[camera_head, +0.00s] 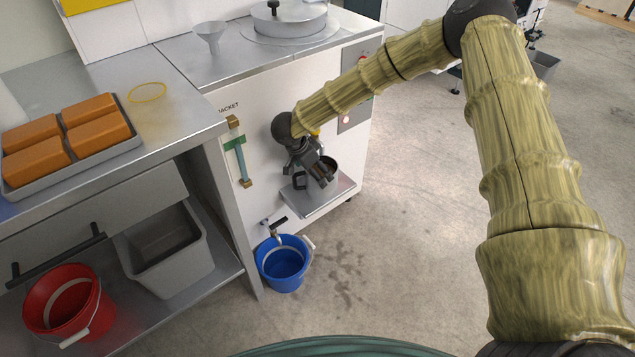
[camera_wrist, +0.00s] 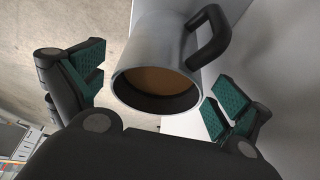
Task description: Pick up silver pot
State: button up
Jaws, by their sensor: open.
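The silver pot (camera_wrist: 160,55) has a dark handle (camera_wrist: 211,35) and brown contents. In the wrist view it lies between the spread fingers of my open gripper (camera_wrist: 152,98), with a gap on each side, and its rim faces the camera. In the head view the pot (camera_head: 331,169) is mostly hidden behind my gripper (camera_head: 322,180), and it is at the small metal shelf (camera_head: 318,199) on the front of the white machine. I cannot tell whether any finger touches it.
A blue bucket (camera_head: 283,277) stands on the floor under a tap. A steel table (camera_head: 170,112) at left bears a tray of orange blocks (camera_head: 68,137). A red bucket (camera_head: 67,302) and grey bin (camera_head: 168,262) sit below.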

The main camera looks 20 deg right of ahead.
jog(key=shift+b+x, duration=0.75)
jog(key=shift+x, duration=1.95)
jog(key=shift+w+r, duration=0.15)
jog(key=c, duration=1.7)
jog(key=shift+p, duration=0.3)
jog(key=shift+c, duration=0.2)
